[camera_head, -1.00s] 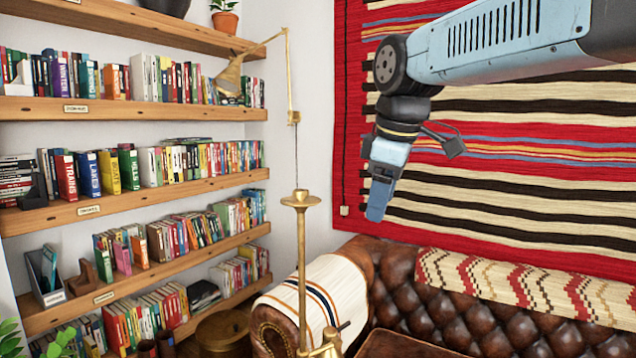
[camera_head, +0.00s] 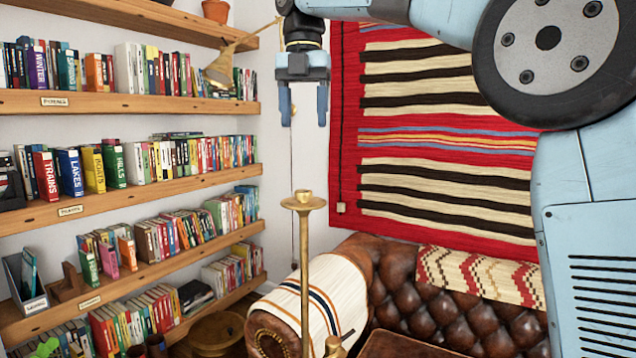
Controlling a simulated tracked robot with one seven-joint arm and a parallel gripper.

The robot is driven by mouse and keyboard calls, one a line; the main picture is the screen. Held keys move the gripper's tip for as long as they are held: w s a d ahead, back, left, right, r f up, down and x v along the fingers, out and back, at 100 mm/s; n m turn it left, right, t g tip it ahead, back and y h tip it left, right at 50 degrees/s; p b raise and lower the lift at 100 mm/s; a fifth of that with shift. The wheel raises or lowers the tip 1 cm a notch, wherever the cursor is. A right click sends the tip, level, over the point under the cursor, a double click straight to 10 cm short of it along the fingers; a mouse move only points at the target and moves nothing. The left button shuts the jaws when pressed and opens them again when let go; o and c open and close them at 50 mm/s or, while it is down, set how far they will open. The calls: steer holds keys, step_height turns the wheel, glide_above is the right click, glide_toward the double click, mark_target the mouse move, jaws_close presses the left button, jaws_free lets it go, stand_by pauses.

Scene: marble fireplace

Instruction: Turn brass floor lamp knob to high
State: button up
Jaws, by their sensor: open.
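A brass stand (camera_head: 304,245) rises upright from the bottom of the view, with a dish-like collar and small cup on top. A second brass piece (camera_head: 335,345) with a small dark-tipped lever shows beside its lower part, cut off by the frame. A brass lamp with a cone shade (camera_head: 220,70) hangs on a jointed arm by the bookshelves; its mount is hidden behind my arm. I cannot make out which part is the knob. My gripper (camera_head: 304,108) points down, open and empty, and appears above the stand's top in the picture, apart from it.
Wooden shelves (camera_head: 130,190) full of books fill the left. A brown leather sofa (camera_head: 450,310) with a striped throw (camera_head: 315,297) stands behind the stand. A red striped rug (camera_head: 440,130) hangs on the wall. My arm covers the right side.

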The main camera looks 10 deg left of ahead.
mark_target(304, 190)
step_height(304, 190, down, 14)
steer(key=shift+a+r, duration=0.1)
steer(key=shift+r, duration=0.05)
stand_by(0.6)
steer(key=shift+c, duration=0.4)
steer(key=c, duration=0.9)
steer(key=shift+c, duration=0.4)
